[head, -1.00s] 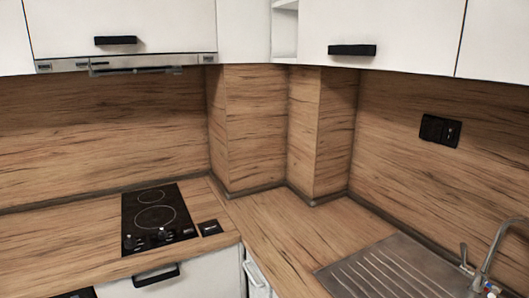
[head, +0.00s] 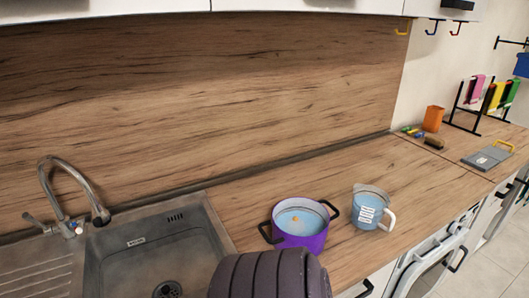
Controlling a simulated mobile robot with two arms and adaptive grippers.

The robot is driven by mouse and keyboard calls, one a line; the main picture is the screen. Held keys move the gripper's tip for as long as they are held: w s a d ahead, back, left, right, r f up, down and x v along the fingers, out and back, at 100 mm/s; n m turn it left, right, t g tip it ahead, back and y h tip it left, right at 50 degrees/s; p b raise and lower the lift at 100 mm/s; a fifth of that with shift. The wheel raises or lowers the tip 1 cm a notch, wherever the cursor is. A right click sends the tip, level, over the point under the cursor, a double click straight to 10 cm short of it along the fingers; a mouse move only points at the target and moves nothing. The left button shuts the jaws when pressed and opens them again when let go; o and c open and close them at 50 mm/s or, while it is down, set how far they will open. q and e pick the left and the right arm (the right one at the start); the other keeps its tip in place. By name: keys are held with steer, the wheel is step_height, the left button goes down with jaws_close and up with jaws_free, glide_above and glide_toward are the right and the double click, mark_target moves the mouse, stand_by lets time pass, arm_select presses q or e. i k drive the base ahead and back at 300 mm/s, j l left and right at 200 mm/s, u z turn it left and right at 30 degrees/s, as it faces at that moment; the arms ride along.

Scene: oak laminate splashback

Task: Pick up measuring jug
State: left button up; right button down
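The measuring jug (head: 369,209) stands upright on the wooden counter, right of the sink. It is clear with a bluish inside, white markings on its front and a pale handle on its right side. A purple pot (head: 298,237) with black handles stands just left of it, apart from it. A dark ribbed part, which seems to be of my own arm, covers the bottom middle and hides the counter's front edge below the pot. Neither gripper's fingers can be seen.
A metal sink (head: 205,225) with a curved tap (head: 62,172) lies to the left. An orange container (head: 433,118), a grey board-like item (head: 488,156) and a rack with coloured cloths (head: 497,95) are farther right.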

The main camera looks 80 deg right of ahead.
mark_target(369, 203)
steer(key=z, duration=0.95)
steer(key=k+z, duration=0.1)
steer(key=z, duration=0.85)
steer(key=l+z, duration=0.1)
steer(key=z, duration=0.85)
steer(key=l+z, duration=0.1)
steer(key=z, duration=0.4)
steer(key=k, duration=0.05)
